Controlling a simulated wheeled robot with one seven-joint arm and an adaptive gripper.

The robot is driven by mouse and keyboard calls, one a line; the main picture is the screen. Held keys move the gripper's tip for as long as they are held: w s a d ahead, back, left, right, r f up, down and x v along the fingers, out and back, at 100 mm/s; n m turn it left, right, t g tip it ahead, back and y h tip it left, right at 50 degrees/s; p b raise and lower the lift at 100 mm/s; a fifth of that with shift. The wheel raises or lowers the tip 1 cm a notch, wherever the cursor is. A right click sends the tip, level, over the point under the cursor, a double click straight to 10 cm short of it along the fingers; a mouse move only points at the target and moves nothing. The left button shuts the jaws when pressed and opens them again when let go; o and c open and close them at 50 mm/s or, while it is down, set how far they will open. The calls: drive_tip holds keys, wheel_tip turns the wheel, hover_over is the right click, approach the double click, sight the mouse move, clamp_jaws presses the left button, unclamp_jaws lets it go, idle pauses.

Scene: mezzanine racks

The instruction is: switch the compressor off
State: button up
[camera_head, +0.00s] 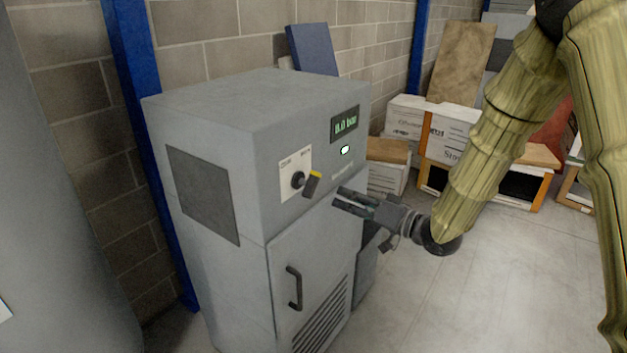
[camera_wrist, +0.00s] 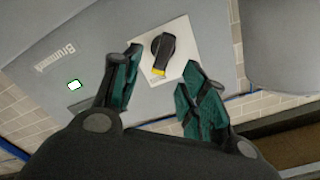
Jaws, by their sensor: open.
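The compressor (camera_head: 205,108) is a grey cabinet left of centre in the head view. On its front, a white plate (camera_head: 291,163) carries a black rotary switch (camera_head: 299,180) with a yellow-tipped handle. In the wrist view the switch (camera_wrist: 163,47) stands on its plate beyond the fingers, its yellow end towards my gripper. The plate's lettering is too small to read. My gripper (camera_head: 338,198) is open and empty, to the right of the switch and apart from it. Above right, a display (camera_head: 345,123) glows green with a bar reading, over a lit indicator (camera_head: 345,150).
The compressor door has a protruding handle (camera_head: 294,288) below the switch. White boxes (camera_head: 446,131) and boards stand against the brick wall behind. A blue post (camera_head: 146,120) rises behind the compressor. The floor (camera_head: 445,300) right of the compressor is clear.

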sight(315, 186)
drive_tip(key=p+x, duration=0.1)
drive_tip(key=x, duration=0.2)
drive_tip(key=p+x, duration=0.1)
drive_tip(key=x, duration=0.3)
drive_tip(key=r+p+x, duration=0.1)
drive_tip(key=x, duration=0.3)
drive_tip(key=shift+s+p, duration=0.15)
drive_tip(key=shift+p, duration=0.2)
clamp_jaws()
